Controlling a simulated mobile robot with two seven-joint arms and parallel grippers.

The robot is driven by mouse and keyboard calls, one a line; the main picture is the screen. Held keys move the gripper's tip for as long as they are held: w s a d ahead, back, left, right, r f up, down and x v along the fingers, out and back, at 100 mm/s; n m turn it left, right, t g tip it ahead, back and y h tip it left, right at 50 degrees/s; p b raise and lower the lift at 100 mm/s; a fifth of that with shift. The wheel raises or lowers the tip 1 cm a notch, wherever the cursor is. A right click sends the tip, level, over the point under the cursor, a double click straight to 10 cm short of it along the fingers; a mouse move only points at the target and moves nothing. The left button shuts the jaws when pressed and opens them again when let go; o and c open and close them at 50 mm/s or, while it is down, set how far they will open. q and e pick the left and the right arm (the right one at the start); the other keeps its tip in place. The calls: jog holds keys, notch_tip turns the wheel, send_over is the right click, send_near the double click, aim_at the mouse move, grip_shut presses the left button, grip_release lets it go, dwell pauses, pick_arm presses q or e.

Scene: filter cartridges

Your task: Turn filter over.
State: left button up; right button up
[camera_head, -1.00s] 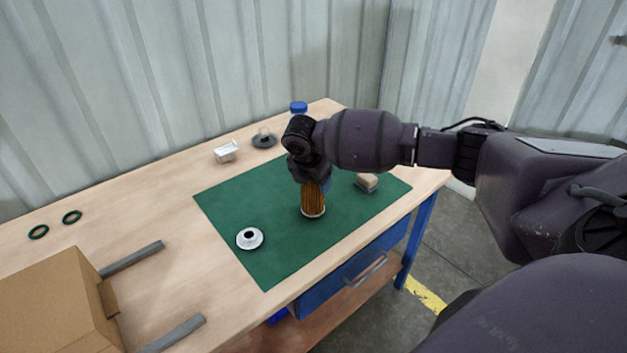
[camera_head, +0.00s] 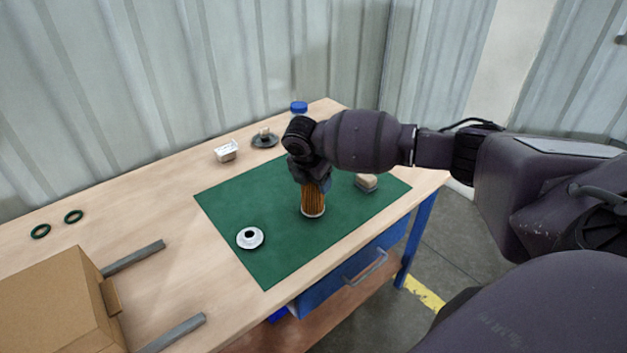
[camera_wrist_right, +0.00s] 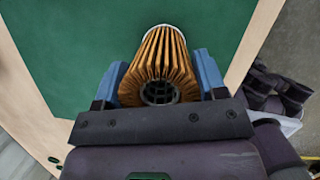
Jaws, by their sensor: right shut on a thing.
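The filter (camera_head: 313,201) is an orange-brown pleated cylinder with a pale rim at its lower end. It stands about upright over the green mat (camera_head: 240,195), its lower end at or very near the mat. My right gripper (camera_head: 312,183) comes down on it from above and is shut on it. In the right wrist view the filter (camera_wrist_right: 163,60) lies between the two blue fingers (camera_wrist_right: 160,82), with a dark round grid at its near end. The upper end is hidden by the gripper in the head view. My left gripper is not in view.
A white cap with a dark centre (camera_head: 250,238) lies on the mat's left. A sponge-like block (camera_head: 366,182) is at its right. Behind are a white box (camera_head: 226,151), a dark dish (camera_head: 264,140) and a blue-capped bottle (camera_head: 299,108). A cardboard box (camera_head: 50,310) stands front left.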

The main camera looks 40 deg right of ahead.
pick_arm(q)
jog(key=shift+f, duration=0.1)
pick_arm(e)
jog(key=shift+f, duration=0.6)
dwell(0.5)
jog(key=o, duration=1)
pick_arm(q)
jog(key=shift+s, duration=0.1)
pick_arm(e)
jog(key=v, duration=0.4)
jog(key=shift+r+p, duration=0.35)
jog(key=v, duration=0.5)
jog(key=shift+p, duration=0.35)
jog(key=shift+s+a+r, duration=0.15)
jog(key=shift+a+r, duration=0.05)
jog(key=shift+r, duration=0.35)
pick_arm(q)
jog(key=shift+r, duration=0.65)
